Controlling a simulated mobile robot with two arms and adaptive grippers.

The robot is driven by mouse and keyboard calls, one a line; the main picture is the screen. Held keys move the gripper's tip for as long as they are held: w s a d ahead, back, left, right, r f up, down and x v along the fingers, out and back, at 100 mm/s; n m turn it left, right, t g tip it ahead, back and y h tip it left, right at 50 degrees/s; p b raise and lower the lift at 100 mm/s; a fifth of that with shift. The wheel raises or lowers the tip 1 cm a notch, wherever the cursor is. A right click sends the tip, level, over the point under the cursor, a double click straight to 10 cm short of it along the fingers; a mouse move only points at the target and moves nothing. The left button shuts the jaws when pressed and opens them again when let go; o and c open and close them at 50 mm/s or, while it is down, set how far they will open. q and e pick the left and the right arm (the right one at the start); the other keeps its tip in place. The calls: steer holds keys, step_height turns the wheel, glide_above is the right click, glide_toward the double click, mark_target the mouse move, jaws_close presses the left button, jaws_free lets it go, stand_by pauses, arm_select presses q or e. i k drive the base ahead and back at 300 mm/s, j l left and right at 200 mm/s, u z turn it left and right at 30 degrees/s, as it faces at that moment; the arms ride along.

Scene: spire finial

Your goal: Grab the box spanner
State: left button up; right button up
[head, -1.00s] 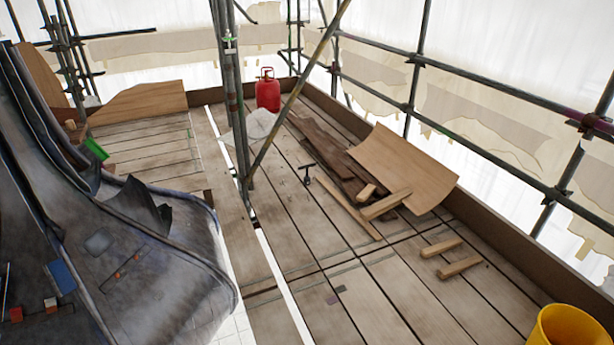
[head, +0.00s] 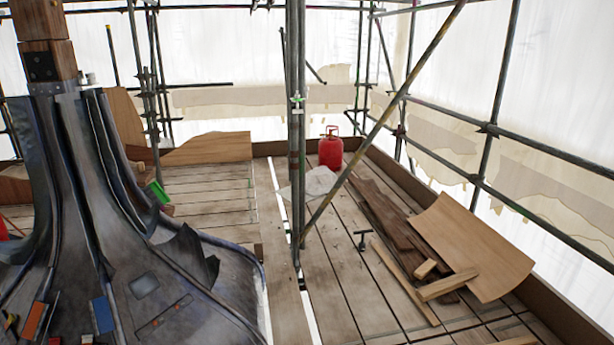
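A small dark T-shaped tool (head: 362,240) stands on the deck boards right of the scaffold poles. It looks like a T-handled tool and may be the box spanner, but it is too small to be sure. Other small items, orange and blue, lie on the grey lead-clad spire base (head: 185,290) at the left; I cannot tell what each one is. Neither of my grippers shows in the head view.
Upright scaffold poles (head: 296,130) and a diagonal brace (head: 385,120) stand mid-view. A red gas bottle (head: 330,153) stands behind. A curved plywood sheet (head: 475,245) and loose timber (head: 447,285) lie at the right. Bare boards (head: 335,290) lie before the T-shaped tool.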

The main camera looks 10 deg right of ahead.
mark_target(362, 244)
steer(key=i+l+z, duration=0.4)
steer(key=i, duration=0.55)
steer(key=i+z, duration=0.35)
steer(key=i, duration=0.55)
